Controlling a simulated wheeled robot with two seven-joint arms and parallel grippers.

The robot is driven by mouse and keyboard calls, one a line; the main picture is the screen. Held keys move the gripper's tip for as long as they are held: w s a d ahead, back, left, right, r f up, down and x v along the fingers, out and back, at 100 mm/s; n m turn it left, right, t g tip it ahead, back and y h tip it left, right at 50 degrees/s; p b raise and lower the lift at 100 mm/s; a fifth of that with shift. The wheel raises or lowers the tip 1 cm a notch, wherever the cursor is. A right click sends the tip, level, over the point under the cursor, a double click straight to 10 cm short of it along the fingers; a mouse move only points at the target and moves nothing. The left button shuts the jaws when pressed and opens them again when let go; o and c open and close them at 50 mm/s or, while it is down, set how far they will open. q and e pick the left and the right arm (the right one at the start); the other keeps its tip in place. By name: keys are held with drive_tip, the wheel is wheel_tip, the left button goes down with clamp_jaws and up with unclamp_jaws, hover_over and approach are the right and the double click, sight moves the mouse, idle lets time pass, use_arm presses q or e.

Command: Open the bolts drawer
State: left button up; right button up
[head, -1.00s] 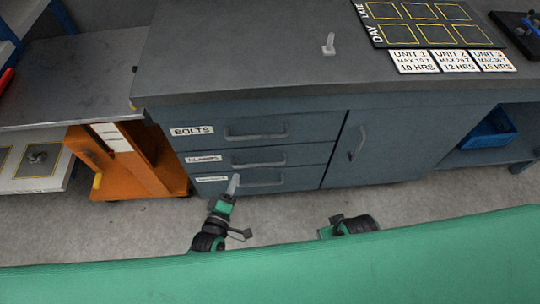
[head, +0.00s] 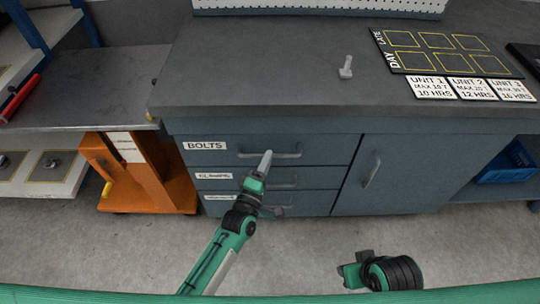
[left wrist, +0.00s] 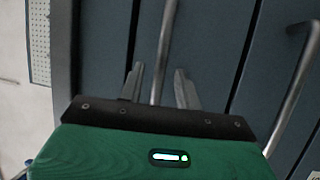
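The bolts drawer (head: 228,157) is the top drawer of the grey-blue cabinet, with a white BOLTS label (head: 205,145). It looks shut. Its bar handle (head: 288,155) also shows in the left wrist view (left wrist: 164,45). My left gripper (head: 266,156) is at this handle. In the left wrist view, the gripper's two fingers (left wrist: 160,82) are apart, one on each side of the bar, with gaps between. Whether the bar is deep between them I cannot tell. My right gripper (head: 352,272) is low in front of the cabinet, far from the drawers; its fingers are not clear.
Two more drawers (head: 225,184) with handles lie below, and a cabinet door (head: 385,170) is to the right. An orange cart (head: 150,180) stands left of the cabinet. A small light grey part (head: 346,70) stands on the worktop. The floor in front is clear.

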use_arm(q)
drive_tip(key=shift+x, duration=1.4)
use_arm(e)
drive_tip(key=shift+r, duration=0.15)
use_arm(q)
clamp_jaws()
use_arm(e)
drive_tip(key=shift+s, duration=0.15)
